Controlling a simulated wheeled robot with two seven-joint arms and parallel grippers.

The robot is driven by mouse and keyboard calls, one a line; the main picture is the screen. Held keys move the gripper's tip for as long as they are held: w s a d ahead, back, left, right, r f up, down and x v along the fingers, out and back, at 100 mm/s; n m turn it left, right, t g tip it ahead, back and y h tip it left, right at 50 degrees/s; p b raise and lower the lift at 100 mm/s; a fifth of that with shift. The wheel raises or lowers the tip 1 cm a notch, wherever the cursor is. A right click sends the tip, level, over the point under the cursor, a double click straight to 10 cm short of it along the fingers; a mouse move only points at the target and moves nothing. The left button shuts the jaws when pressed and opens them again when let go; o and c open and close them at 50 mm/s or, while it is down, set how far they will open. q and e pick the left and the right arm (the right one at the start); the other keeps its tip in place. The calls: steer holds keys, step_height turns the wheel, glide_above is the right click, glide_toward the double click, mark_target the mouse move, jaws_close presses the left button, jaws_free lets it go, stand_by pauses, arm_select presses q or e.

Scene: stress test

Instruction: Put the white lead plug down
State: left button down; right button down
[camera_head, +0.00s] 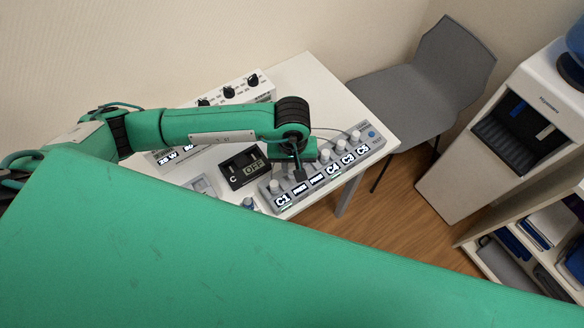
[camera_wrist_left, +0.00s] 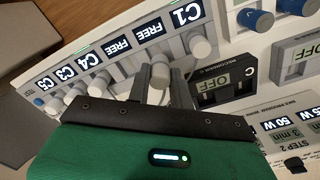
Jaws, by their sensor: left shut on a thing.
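My left gripper (camera_head: 299,174) is shut, fingers pointing down at the grey socket panel (camera_head: 289,208). In the left wrist view its two dark fingers (camera_wrist_left: 160,82) hold a pale plug (camera_wrist_left: 160,66), taken to be the white lead plug, mostly hidden between them. They are over the row beside the two FREE labels, between C1 and C4. I cannot tell whether the plug touches the panel. Other pale plugs or knobs stand by C1 (camera_wrist_left: 200,46), C4 and the labels beyond. My right gripper is not in view.
A black device reading OFF (camera_head: 244,167) stands left of the panel. A white box with black knobs (camera_head: 228,92) is at the table's back. A grey chair (camera_head: 420,90) and a water dispenser (camera_head: 535,110) stand to the right. A thin lead runs behind the panel.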

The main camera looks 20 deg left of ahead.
mark_target(292, 167)
arm_select(q)
step_height(292, 167, down, 3)
steer(key=shift+f+p, duration=0.15)
steer(key=shift+p, duration=0.3)
steer(key=shift+f, duration=0.1)
steer(key=shift+f+b, duration=0.15)
steer(key=shift+b, duration=0.15)
steer(key=c, duration=1.3)
jaws_free()
steer(key=shift+o, duration=0.2)
